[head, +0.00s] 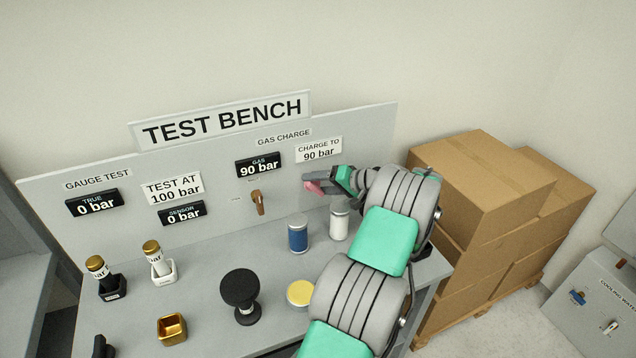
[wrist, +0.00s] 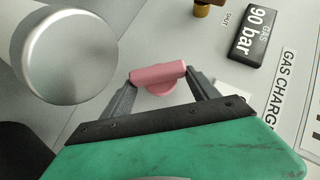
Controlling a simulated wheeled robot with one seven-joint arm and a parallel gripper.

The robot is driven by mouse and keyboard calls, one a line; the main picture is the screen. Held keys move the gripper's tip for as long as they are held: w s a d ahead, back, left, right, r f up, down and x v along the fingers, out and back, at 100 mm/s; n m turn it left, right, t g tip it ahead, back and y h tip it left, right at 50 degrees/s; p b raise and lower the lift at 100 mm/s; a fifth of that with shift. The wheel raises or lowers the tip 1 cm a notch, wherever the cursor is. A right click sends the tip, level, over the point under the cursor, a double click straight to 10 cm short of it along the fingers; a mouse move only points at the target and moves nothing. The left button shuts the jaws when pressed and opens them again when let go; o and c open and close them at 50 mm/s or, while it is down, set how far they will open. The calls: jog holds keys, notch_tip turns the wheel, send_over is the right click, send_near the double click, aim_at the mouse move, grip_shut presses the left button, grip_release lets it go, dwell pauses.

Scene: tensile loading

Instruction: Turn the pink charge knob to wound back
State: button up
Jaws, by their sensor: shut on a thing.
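The pink charge knob (head: 313,187) is on the grey upright panel, below the "CHARGE TO 90 bar" card. In the wrist view the pink knob (wrist: 158,77) shows as a bar on a round base. My gripper (head: 322,182) reaches the panel from the right. In the wrist view my gripper (wrist: 158,82) is shut on the knob, with one finger at each end of the bar. My gripper hides part of the knob and any marks around it in the head view. The gas display (head: 258,165) reads 90 bar.
A brown-gold lever (head: 257,202) is on the panel left of the knob. A blue canister (head: 298,234) and a white, silver-topped canister (head: 339,222) stand on the bench below. A black round-topped item (head: 240,288) stands nearer. Cardboard boxes (head: 490,190) are stacked to the right.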

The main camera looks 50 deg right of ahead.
jog(key=shift+f+m+t+y, duration=0.1)
jog(key=shift+m+t+y, duration=0.2)
jog(key=shift+d, duration=0.1)
dwell(0.3)
jog(key=o, duration=1.4)
jog(key=shift+c, duration=0.2)
